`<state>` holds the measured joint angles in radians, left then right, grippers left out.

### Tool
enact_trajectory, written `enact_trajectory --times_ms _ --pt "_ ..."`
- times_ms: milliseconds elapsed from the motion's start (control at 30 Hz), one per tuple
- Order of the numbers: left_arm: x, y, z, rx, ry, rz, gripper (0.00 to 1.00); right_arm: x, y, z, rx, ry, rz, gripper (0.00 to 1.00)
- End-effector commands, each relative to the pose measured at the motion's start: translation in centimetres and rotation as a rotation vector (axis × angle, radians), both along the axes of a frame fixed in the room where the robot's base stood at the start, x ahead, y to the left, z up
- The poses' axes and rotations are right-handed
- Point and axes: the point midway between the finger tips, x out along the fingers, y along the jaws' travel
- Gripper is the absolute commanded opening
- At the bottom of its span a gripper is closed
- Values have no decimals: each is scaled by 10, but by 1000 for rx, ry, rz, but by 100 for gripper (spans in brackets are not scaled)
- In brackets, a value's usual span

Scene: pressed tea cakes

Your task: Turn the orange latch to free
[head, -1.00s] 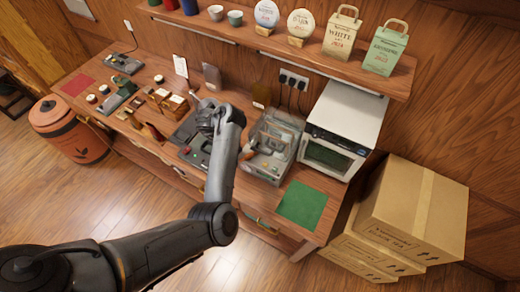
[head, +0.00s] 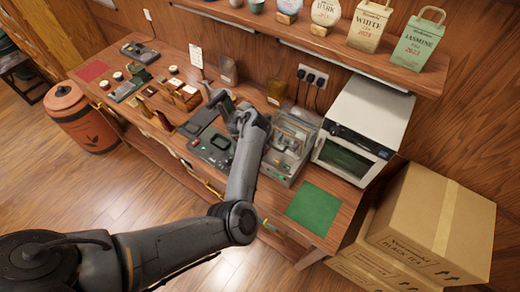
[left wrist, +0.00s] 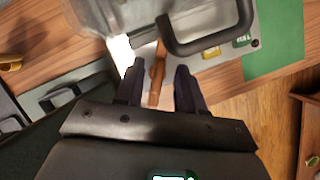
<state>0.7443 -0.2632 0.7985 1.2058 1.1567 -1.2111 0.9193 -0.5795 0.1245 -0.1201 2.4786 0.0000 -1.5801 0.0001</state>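The orange latch (left wrist: 157,72) is a narrow orange-brown bar on the clear-housed machine in the left wrist view. My left gripper (left wrist: 159,68) is open, with one dark finger on each side of the bar and a visible gap to each. I cannot tell how deep the bar sits between them. The machine (head: 291,140) stands on the bench in the head view, partly behind my left arm, which hides the latch and the fingertips there. A dark curved handle (left wrist: 247,22) lies just beyond the latch. My right gripper is not in view.
A white oven (head: 364,118) stands right of the machine, and a green mat (head: 313,206) lies in front of it. Cardboard boxes (head: 430,225) stand on the floor at right. A shelf (head: 310,42) hangs above.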

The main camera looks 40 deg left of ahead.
Motion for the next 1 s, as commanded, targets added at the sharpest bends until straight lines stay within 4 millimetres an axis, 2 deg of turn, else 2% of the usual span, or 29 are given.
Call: enact_trajectory --times_ms 400,667,1000 --pt "2 -1 -5 0 -1 0 38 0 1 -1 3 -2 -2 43" --pt "2 -1 -5 0 -1 0 0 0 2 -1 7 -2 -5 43" --pt "2 -1 -4 0 -1 -18 0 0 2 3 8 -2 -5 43"
